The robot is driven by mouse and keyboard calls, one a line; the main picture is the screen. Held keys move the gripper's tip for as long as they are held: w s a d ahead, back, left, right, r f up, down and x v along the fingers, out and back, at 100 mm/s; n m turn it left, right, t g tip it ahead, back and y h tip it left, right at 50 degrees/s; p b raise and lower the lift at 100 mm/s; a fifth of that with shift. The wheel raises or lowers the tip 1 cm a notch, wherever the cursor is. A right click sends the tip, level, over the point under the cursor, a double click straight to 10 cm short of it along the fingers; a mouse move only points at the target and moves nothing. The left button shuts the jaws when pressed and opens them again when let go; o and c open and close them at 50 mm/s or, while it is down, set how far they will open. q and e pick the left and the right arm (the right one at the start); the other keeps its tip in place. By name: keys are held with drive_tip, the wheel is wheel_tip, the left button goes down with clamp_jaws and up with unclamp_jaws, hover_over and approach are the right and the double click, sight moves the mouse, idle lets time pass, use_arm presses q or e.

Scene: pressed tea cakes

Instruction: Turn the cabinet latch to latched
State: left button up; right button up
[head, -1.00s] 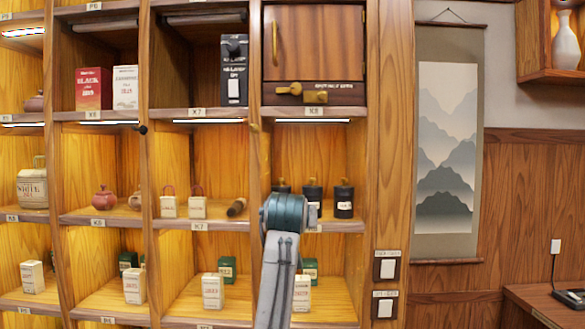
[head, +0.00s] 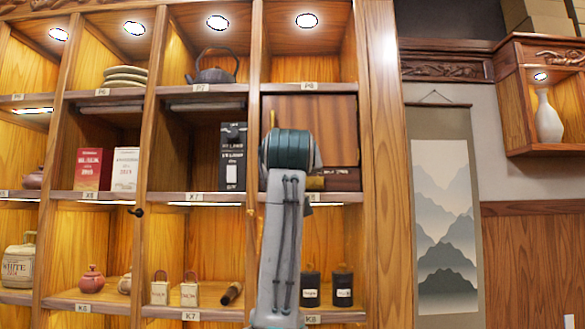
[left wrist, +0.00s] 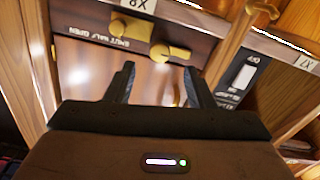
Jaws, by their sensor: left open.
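The small wooden cabinet (head: 335,115) is in the upper right shelf bay of the head view, its door shut. My left arm covers its left part and hides the latch there. In the left wrist view, which is upside down, the brass latch (left wrist: 170,52) sits on a dark lettered strip beside a brass block (left wrist: 130,28). The latch lever lies roughly along the strip. My left gripper (left wrist: 158,72) is open and empty, pointing at the cabinet front near the latch. A gap to the latch cannot be judged. My right gripper is not in view.
A brass door pull (left wrist: 171,92) shows between my fingers. A tall black box (head: 232,157) is in the bay to the left. Dark canisters (head: 342,288) stand on the shelf below.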

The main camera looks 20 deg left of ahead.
use_arm(q)
drive_tip(key=shift+p+x, duration=1.1)
drive_tip(key=shift+x, duration=1.8)
drive_tip(key=shift+f, duration=0.1)
drive_tip(key=c, duration=1)
